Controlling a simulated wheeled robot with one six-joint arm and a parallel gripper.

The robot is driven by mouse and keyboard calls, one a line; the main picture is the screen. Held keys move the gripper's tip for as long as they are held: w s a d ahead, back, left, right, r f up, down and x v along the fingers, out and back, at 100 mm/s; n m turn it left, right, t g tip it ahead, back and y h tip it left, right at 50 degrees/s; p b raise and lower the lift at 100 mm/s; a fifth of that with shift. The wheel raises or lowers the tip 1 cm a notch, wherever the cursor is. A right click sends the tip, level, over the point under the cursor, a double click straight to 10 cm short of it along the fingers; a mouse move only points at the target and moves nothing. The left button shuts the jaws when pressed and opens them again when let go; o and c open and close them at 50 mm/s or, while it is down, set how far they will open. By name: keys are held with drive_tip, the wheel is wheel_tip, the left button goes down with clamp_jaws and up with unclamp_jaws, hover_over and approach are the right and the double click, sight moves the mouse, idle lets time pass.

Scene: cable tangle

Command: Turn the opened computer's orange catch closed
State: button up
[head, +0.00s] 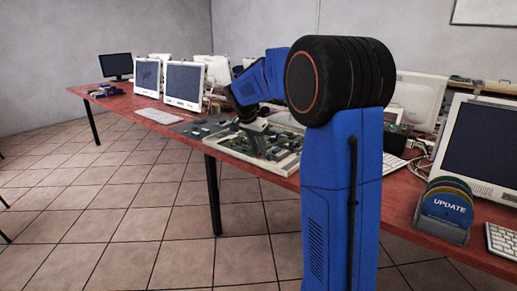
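The opened computer (232,157), a pale frame with a green circuit board and dark parts inside, lies flat at the front edge of the red table. My gripper (262,151) points down over the right half of it, close to the parts. It is too small here to tell whether the fingers are open or shut, or whether they touch anything. I cannot make out the orange catch; my gripper or arm may hide it. My blue arm covers the right side of the computer.
The long red table (118,99) runs from back left to front right. White monitors (184,85), a keyboard (160,117) and a dark board (198,129) stand left of the computer. A disc holder marked UPDATE (444,212) stands at right. The tiled floor in front is clear.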

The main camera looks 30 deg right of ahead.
clamp_jaws()
drive_tip(key=shift+s+d+n+t+y, duration=0.1)
drive_tip(key=shift+n+t+y, duration=0.2)
drive_tip(key=shift+n, duration=0.85)
drive_tip(key=shift+s+d+n+t+y, duration=0.15)
drive_tip(key=shift+n+t, duration=0.25)
drive_tip(key=shift+n, duration=0.75)
drive_tip(key=shift+a, duration=0.1)
unclamp_jaws()
